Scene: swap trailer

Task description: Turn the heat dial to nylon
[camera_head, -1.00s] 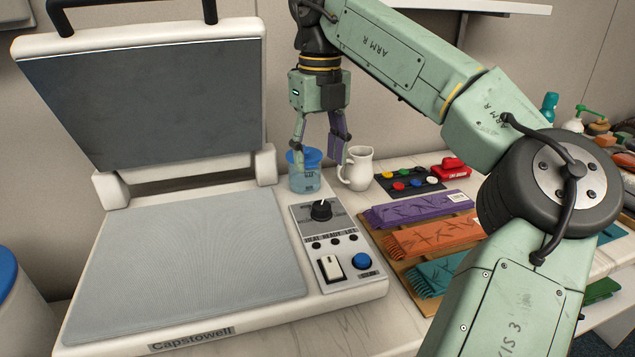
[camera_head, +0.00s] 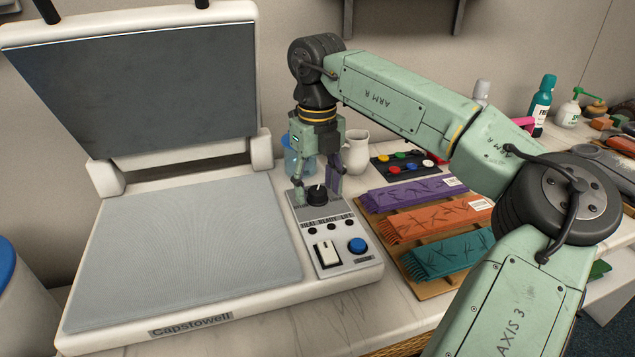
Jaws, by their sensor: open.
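The heat dial is a black knob (camera_head: 317,195) with a light pointer mark, on the grey control panel (camera_head: 343,262) of the white heat press (camera_head: 190,318). The pointer aims roughly up in the picture. The labels around the dial are too small to read, and the gripper partly covers that area. My gripper (camera_head: 317,188) points down over the dial, with one finger to its left and one to its right. It is open. I cannot tell whether the fingers touch the knob.
The raised upper plate (camera_head: 150,85) stands open at left. A blue cup (camera_head: 296,160) and a white jug (camera_head: 356,152) stand behind the gripper. A white switch (camera_head: 328,253) and a blue button (camera_head: 357,245) lie in front. Folded scarves (camera_head: 440,222) lie on a board at right.

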